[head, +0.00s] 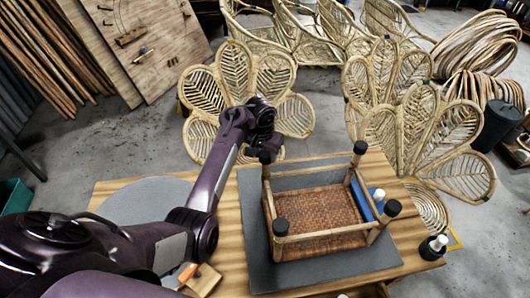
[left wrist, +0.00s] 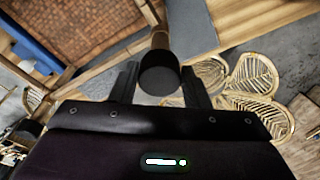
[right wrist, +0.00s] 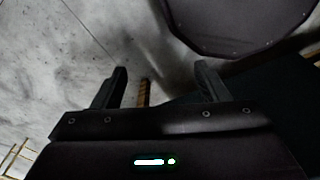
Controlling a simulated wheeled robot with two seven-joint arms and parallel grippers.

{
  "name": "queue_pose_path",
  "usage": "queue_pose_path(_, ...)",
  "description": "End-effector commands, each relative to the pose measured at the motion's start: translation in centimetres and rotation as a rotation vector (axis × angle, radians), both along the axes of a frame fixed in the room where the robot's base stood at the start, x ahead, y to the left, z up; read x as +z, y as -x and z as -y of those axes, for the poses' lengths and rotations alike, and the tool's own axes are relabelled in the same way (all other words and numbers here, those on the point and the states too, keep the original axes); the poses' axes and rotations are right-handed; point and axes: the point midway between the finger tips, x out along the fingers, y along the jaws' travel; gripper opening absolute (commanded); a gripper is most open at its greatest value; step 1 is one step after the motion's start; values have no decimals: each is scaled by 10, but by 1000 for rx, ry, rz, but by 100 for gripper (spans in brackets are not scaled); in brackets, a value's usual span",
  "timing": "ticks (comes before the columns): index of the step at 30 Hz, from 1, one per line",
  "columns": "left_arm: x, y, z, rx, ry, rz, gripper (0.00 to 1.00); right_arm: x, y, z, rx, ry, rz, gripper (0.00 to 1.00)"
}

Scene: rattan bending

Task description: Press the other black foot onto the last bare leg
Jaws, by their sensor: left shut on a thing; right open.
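The small stool (head: 318,212) stands upside down on a dark grey mat (head: 350,267), its woven seat low and its legs pointing up. Three legs carry black feet: far right (head: 360,147), near right (head: 392,207) and near left (head: 281,226). My left gripper (head: 266,144) is at the far left leg, shut on a black foot (head: 265,157). In the left wrist view this foot (left wrist: 160,76) sits between the fingers, at the end of the leg (left wrist: 160,38) and in line with it. How deep it sits is hidden. My right gripper (right wrist: 160,82) is open and empty.
A round grey mat (head: 145,199) and a small wooden block (head: 201,281) lie left of the stool on the wooden table (head: 407,246). A blue item (head: 365,199) is by the right legs. A white-topped bottle (head: 436,244) stands at the right edge. Rattan chairs (head: 255,85) stand beyond.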

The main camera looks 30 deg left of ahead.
Motion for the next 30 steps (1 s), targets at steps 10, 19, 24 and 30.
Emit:
queue_pose_path(10,-6,0,0,1,0,0,21,-1,0,0,-1,0,-1,68)
queue_pose_path(19,-10,0,0,0,0,0,21,-3,1,1,0,1,-1,68)
queue_pose_path(24,-13,0,0,0,0,0,21,-3,1,1,0,1,-1,68)
queue_pose_path(30,-16,0,0,0,0,-1,21,-4,1,1,0,1,-1,68)
